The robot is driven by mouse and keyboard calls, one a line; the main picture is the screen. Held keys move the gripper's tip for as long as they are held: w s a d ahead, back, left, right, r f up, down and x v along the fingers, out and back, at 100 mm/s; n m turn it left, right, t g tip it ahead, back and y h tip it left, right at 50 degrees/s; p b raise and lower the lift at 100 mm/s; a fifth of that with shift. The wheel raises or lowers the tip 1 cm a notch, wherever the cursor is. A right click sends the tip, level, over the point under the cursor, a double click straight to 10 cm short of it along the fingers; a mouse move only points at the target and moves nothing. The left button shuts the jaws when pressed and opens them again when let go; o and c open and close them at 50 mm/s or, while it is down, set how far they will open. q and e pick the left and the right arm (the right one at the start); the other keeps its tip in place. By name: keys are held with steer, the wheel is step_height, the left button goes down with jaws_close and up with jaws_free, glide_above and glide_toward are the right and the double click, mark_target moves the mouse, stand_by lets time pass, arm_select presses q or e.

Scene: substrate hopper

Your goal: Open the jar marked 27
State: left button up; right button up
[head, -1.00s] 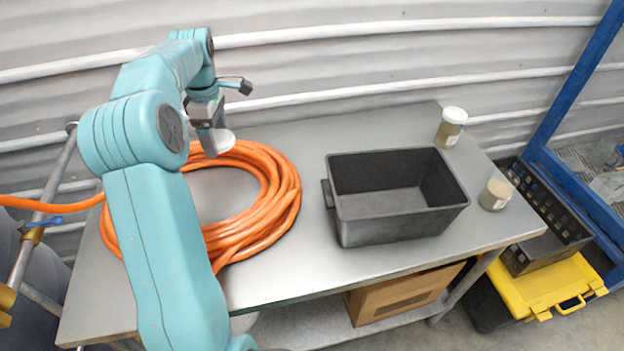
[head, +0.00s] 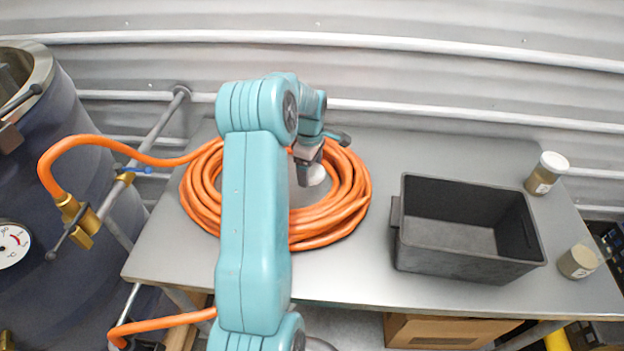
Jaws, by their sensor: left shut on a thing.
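My left gripper (head: 309,168) is shut on a white round lid (head: 315,176), seen over the orange hose coil. Two small jars stand at the right end of the metal table, well away from this gripper. The back jar (head: 545,174) is upright with a white lid on. The front jar (head: 578,262) is upright, shows a tan top and no white lid, and has a pale label. The label numbers are too small to read. My right gripper is not in view.
A dark grey bin (head: 462,262), empty, stands between the coil and the jars. The orange hose (head: 335,225) covers the table's left part. A dark vessel (head: 85,240) with a gauge and brass valve stands at left. Bare table (head: 370,290) shows along the front.

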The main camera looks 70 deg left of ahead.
mark_target(311, 191)
arm_select(q)
steer(key=shift+f, duration=0.5)
steer(key=shift+d+f, duration=0.15)
steer(key=shift+f, duration=0.15)
steer(key=f, duration=0.2)
steer(key=f+p, duration=0.1)
steer(key=shift+w+f, duration=0.25)
steer(key=shift+f, duration=0.15)
steer(key=shift+s+f, duration=0.15)
steer(key=shift+f, duration=0.1)
steer(key=shift+r, duration=0.1)
steer(key=shift+f, duration=0.25)
steer(key=o, duration=1.1)
steer(key=shift+c, duration=0.2)
steer(key=shift+r, duration=0.25)
steer(key=shift+w+r, duration=0.2)
steer(key=shift+r, duration=0.05)
step_height(311, 191, up, 10)
steer(key=b, duration=0.3)
steer(key=shift+r, duration=0.1)
steer(key=shift+s+r, duration=0.1)
steer(key=shift+r, duration=0.6)
